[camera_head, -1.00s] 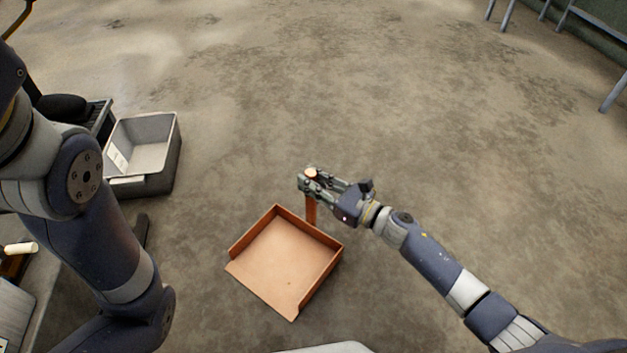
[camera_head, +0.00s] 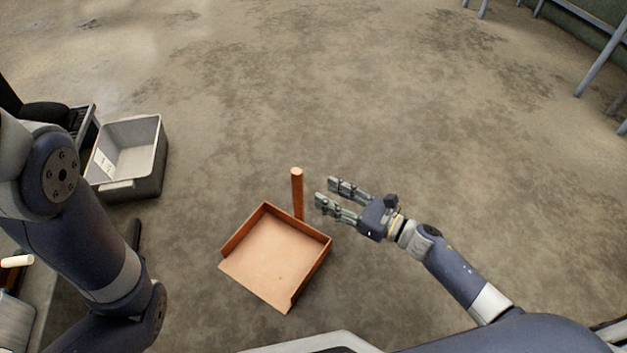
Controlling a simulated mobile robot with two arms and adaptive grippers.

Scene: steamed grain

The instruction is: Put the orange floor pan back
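The orange floor pan (camera_head: 272,262) lies flat on the concrete floor at the lower middle of the head view. Its low walls stand on several sides and its front left edge is open. Its handle (camera_head: 297,190) stands upright at the pan's back right side. My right gripper (camera_head: 326,193) is open and empty, just to the right of the handle and apart from it, with its fingers pointing left towards it. My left arm shows at the left, but its gripper is out of view.
A grey bin (camera_head: 128,151) with a white label stands on the floor at the left, beside a dark object at the edge. Metal legs (camera_head: 601,62) stand at the upper right. The floor behind and to the right of the pan is clear.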

